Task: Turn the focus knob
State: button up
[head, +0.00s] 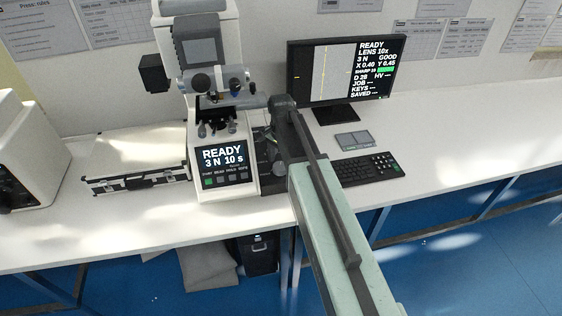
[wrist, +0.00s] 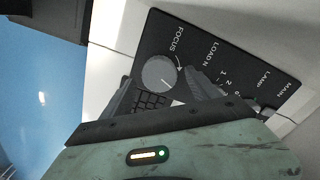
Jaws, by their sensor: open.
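The hardness tester (head: 215,110) stands on the bench, with its lit screen reading READY, 3 N, 10 s. In the wrist view its dark side panel (wrist: 215,45) carries the focus knob (wrist: 158,72), a round grey disc beside the word FOCUS and a curved arrow. My gripper (wrist: 163,92) is open, its dark fingers below and to either side of the knob. Whether a finger touches the knob I cannot tell.
A monitor (head: 345,75), a small grey pad (head: 354,140) and a keyboard (head: 366,167) stand right of my arm. The bench (head: 480,120) is clear at the far right.

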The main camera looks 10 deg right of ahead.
aim_at(281, 165)
notch_tip(281, 165, up, 7)
jog(key=p, duration=0.6)
jog(key=shift+r, duration=0.15)
dwell(0.4)
jog(key=s+f+n, duration=0.1)
jog(key=s+n, duration=1)
jog(key=s, duration=0.3)
jog(key=shift+s+b, duration=0.3)
jog(key=shift+b, duration=0.1)
